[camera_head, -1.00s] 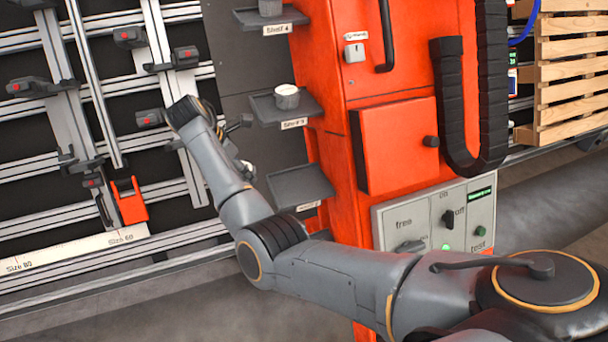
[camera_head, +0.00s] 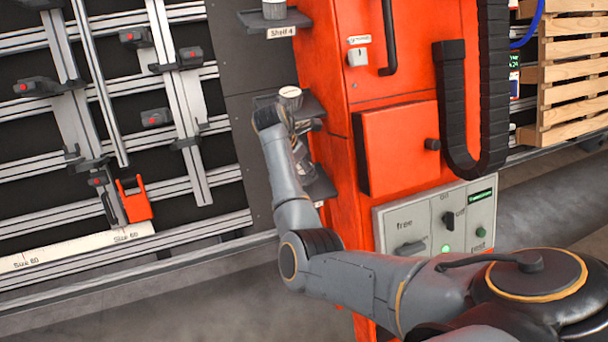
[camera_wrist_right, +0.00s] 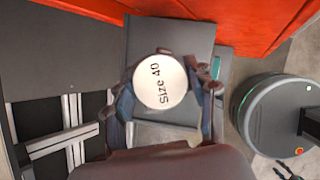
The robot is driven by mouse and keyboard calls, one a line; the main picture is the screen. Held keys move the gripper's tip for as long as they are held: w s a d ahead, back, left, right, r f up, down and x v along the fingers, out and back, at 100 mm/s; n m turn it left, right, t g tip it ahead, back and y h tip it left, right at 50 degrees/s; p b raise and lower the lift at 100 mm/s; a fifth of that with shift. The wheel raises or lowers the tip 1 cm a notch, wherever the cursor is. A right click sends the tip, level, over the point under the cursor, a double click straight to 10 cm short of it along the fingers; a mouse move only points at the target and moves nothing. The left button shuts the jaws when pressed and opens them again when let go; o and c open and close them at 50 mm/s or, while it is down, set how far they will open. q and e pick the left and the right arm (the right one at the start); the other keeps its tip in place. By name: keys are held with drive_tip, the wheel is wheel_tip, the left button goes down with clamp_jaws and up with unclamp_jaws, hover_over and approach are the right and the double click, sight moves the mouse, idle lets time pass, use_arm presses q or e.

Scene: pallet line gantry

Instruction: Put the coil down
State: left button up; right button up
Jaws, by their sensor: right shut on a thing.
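The coil (camera_wrist_right: 160,82), a round piece with a pale top marked "Size 40", is between the fingers of my right gripper (camera_wrist_right: 165,92) in the right wrist view. The gripper is shut on it. A dark grey shelf plate (camera_wrist_right: 190,32) lies beneath; I cannot tell whether the coil touches it. In the head view my right gripper (camera_head: 303,150) is at the lowest shelf (camera_head: 321,186) on the orange cabinet's left side, partly covering it. The held coil is hard to make out there. My left gripper is not in view.
Another white-topped piece (camera_head: 290,93) stands on the shelf just above my gripper, and one (camera_head: 273,8) stands on Shelf 4. The orange cabinet (camera_head: 395,150) is close on the right. A rail rack with clamps (camera_head: 75,115) is on the left.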

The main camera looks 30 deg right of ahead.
drive_tip(key=shift+f, duration=0.85)
drive_tip(key=shift+d+f, duration=0.25)
drive_tip(key=shift+f, duration=0.3)
drive_tip(key=o, duration=1.4)
drive_tip(key=shift+s, duration=0.1)
drive_tip(key=v, duration=1.2)
drive_tip(key=shift+p, duration=0.4)
